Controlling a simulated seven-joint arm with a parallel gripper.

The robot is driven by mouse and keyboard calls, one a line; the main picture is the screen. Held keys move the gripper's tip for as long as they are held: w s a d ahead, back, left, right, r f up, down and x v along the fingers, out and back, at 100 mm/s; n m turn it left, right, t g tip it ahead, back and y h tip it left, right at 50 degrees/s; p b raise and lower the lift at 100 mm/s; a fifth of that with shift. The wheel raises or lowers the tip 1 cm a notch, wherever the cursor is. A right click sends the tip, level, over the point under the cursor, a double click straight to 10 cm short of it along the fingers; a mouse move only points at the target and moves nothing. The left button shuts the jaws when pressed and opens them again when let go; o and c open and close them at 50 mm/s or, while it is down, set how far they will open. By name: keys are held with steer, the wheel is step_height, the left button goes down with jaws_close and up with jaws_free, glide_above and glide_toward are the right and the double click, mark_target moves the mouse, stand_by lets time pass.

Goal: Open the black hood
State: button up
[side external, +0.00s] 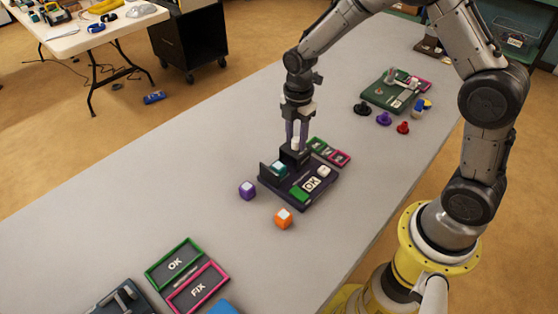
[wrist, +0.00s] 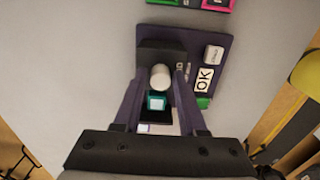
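The black hood (side external: 293,156) is a dark block on a dark purple board (side external: 316,193); it also shows in the wrist view (wrist: 160,54). A pale round knob (wrist: 160,76) stands on the hood. My gripper (side external: 297,146) points down at the hood. In the wrist view its fingers (wrist: 160,82) are apart on either side of the knob, with small gaps seen. A teal block (wrist: 156,101) sits beside the hood, uncovered, in a black-walled part of the board; it also shows in the side view (side external: 279,168). Contact with the knob is unclear.
The board also bears a white button (side external: 323,171), an OK label (side external: 310,184) and a green piece (side external: 299,194). A purple cube (side external: 247,190) and orange cube (side external: 283,218) lie nearby. Green and pink trays (side external: 330,152) adjoin its far side. Grey table lies clear at left.

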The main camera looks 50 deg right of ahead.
steer(key=shift+r, duration=0.1)
steer(key=shift+r, duration=2.85)
steer(key=shift+r, duration=0.3)
steer(key=s+r+m+t, duration=0.2)
steer(key=s+r, duration=0.3)
steer(key=r, duration=0.3)
steer(key=s+r+m+t, duration=0.1)
steer(key=s+r+t, duration=0.1)
steer(key=s+r, duration=0.45)
steer(key=s+f+m+t, duration=0.1)
steer(key=s+m, duration=1.1)
steer(key=m, duration=0.3)
steer(key=shift+s+a+t, duration=0.2)
steer(key=shift+a+t, duration=0.1)
steer(key=shift+a, duration=0.15)
